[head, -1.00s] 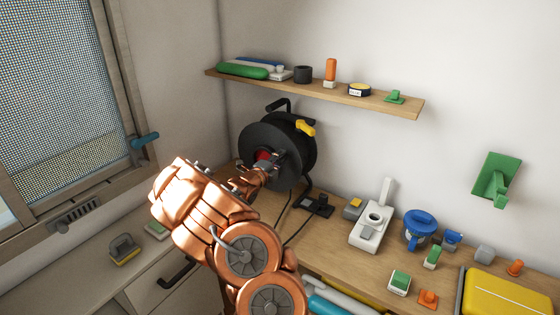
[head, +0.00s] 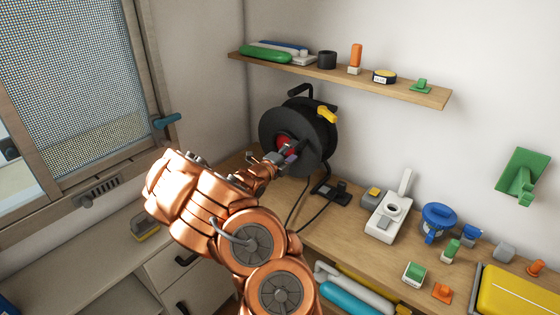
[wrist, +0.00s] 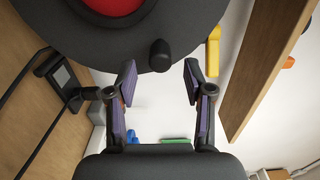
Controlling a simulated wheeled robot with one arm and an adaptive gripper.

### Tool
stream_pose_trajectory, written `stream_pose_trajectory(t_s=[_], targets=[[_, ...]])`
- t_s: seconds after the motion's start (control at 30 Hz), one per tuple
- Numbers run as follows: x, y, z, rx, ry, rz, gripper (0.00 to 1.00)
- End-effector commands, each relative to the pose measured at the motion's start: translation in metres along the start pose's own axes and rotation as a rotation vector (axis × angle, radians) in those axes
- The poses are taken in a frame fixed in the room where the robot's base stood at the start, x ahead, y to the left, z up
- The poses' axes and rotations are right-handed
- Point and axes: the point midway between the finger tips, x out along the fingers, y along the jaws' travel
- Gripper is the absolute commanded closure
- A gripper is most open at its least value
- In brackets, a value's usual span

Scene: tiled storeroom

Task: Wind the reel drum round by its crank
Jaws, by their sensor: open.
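The reel is a black drum (head: 325,133) with a red hub (head: 286,144), standing on the wooden bench against the wall. A yellow part (head: 326,112) sticks out at its upper right. In the wrist view the drum face (wrist: 70,30) fills the top, with the red hub (wrist: 115,5) partly cut off. A short black knob (wrist: 160,55), apparently the crank's handle, stands near the drum's edge. My gripper (head: 288,156) is open in front of the drum's lower face. In the wrist view my gripper (wrist: 160,68) has its fingertips apart, either side of the knob; contact is not visible.
A shelf (head: 420,92) with small items runs above the drum. A black box (head: 339,193) with cables lies at its foot. A white device (head: 389,219) and a blue round item (head: 437,221) stand further right on the bench. The window is at left.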

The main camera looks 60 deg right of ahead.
Motion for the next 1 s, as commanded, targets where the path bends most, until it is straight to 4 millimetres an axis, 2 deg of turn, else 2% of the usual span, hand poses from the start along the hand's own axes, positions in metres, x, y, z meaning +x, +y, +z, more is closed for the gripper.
stream_pose_trajectory(t_s=[0.2,0.5,0.7,1.0], targets=[[-0.028,-0.001,0.003,0.001,-0.005,-0.001,0.48],[-0.057,0.000,0.001,0.001,-0.003,0.000,0.48],[-0.066,0.000,0.002,0.002,-0.003,0.000,0.48],[-0.067,0.000,0.001,0.002,-0.002,0.000,0.48]])
